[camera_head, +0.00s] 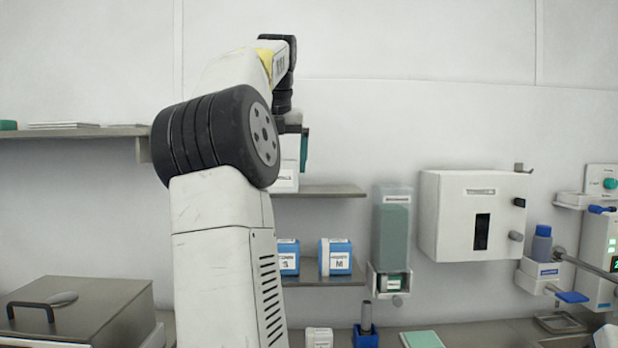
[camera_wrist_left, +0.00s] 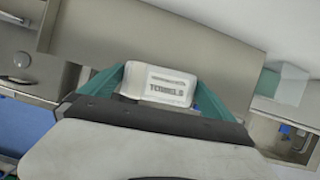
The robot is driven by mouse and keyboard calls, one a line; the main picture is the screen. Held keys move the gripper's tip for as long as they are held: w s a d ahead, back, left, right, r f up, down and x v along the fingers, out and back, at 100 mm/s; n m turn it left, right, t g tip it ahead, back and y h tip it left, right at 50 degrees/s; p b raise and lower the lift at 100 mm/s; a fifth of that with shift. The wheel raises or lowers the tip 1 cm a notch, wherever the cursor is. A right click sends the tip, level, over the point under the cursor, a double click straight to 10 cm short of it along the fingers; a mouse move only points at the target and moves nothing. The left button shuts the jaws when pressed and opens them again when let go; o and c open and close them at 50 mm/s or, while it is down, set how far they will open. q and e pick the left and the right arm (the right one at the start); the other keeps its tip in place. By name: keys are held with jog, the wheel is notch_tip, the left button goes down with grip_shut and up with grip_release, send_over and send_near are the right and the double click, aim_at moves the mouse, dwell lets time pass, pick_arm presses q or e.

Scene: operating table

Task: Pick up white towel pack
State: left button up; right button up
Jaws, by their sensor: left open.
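The white towel pack, printed "TOWELS" (camera_wrist_left: 160,86), sits between the two teal fingers of my left gripper (camera_wrist_left: 161,78) in the left wrist view. The gripper is open, with one finger on each side of the pack; whether they touch it I cannot tell. In the head view my left arm rises in front of the wall and partly hides the white pack (camera_head: 287,179) on the upper right shelf. My right gripper is not in view.
The upper shelf (camera_head: 335,191) is bare right of the pack. Below it, a lower shelf (camera_head: 310,280) holds blue-and-white boxes (camera_head: 336,257). A green dispenser (camera_head: 391,235) and a white wall cabinet (camera_head: 472,216) are to the right. A metal lidded box (camera_head: 80,310) stands at lower left.

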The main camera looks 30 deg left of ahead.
pick_arm(q)
jog(key=x, duration=0.3)
jog(key=shift+f, duration=0.2)
jog(key=c, duration=1.2)
jog(key=shift+r, duration=0.1)
